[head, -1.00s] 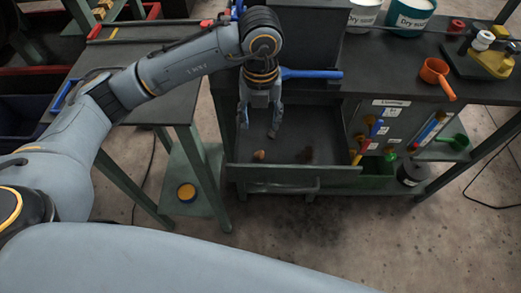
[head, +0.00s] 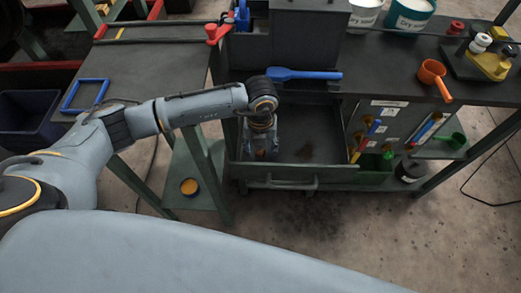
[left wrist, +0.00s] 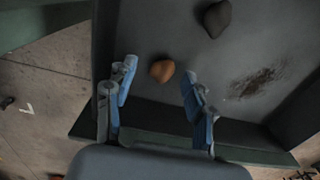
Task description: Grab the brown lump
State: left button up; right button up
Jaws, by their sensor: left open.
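The brown lump (left wrist: 162,71) is small and orange-brown and lies on the floor of the open grey drawer. In the left wrist view it sits between the tips of my left gripper (left wrist: 157,82), with a gap on both sides. In the head view my left gripper (head: 260,150) reaches down into the drawer, open, and mostly covers the lump (head: 260,154). A dark grey lump (left wrist: 217,18) lies farther off in the drawer. My right gripper is not in view.
The drawer's front wall (head: 310,175) stands close to my gripper. A dark brown stain (left wrist: 257,82) marks the drawer floor to the right. A blue tool (head: 303,75) lies on the bench above the drawer. The right part of the drawer is clear.

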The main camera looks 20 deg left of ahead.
pick_arm(q)
jog(key=c, duration=0.8)
jog(key=shift+c, duration=0.2)
